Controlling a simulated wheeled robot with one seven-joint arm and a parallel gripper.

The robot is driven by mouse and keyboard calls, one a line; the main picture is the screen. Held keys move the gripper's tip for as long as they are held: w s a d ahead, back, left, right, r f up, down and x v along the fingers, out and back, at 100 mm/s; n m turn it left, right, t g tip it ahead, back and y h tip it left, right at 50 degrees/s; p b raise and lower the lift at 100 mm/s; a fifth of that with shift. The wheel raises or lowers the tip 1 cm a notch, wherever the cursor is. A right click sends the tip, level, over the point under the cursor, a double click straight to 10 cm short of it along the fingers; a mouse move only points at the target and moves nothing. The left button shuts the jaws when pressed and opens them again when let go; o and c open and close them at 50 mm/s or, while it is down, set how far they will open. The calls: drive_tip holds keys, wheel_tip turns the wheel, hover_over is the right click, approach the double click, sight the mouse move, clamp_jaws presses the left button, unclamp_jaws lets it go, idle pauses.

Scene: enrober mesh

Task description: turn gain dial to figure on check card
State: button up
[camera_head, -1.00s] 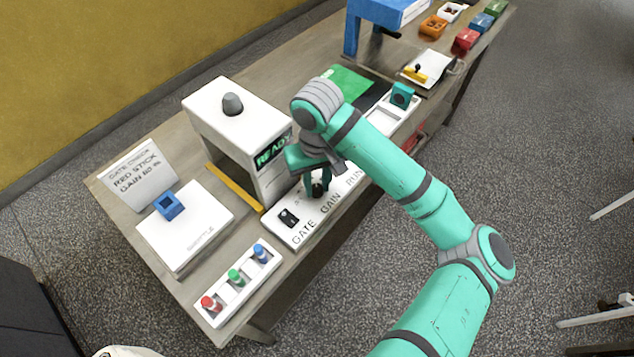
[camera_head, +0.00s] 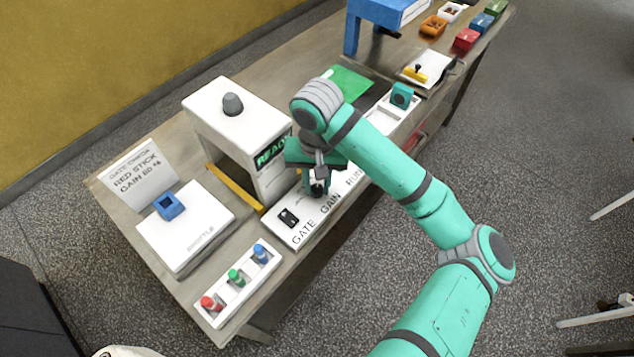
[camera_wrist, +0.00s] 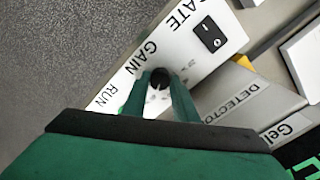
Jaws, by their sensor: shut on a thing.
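The gain dial is a small black knob (camera_wrist: 160,78) on the white control panel (camera_wrist: 209,62), beside the word GAIN. My gripper (camera_head: 318,188) is over the panel, and in the wrist view its two green fingers (camera_wrist: 158,88) are shut on the dial from both sides. The scale marks around the dial are too small to read. The check card (camera_head: 141,175) stands at the left of the table and reads GATE CHECK, RED STICK, GAIN 60 %; the figure is small.
The white detector (camera_head: 232,118) with a green READY display stands behind the panel. A black gate switch (camera_head: 288,217) is left of the dial. A shuttle plate (camera_head: 190,243) with a blue holder (camera_head: 169,206) and a rack of red, green and blue sticks (camera_head: 238,290) are at the left.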

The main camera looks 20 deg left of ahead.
sight(317, 188)
drive_tip(key=o, duration=1)
drive_tip(key=shift+o, duration=0.2)
wheel_tip(317, 188, up, 11)
drive_tip(key=shift+f, duration=0.1)
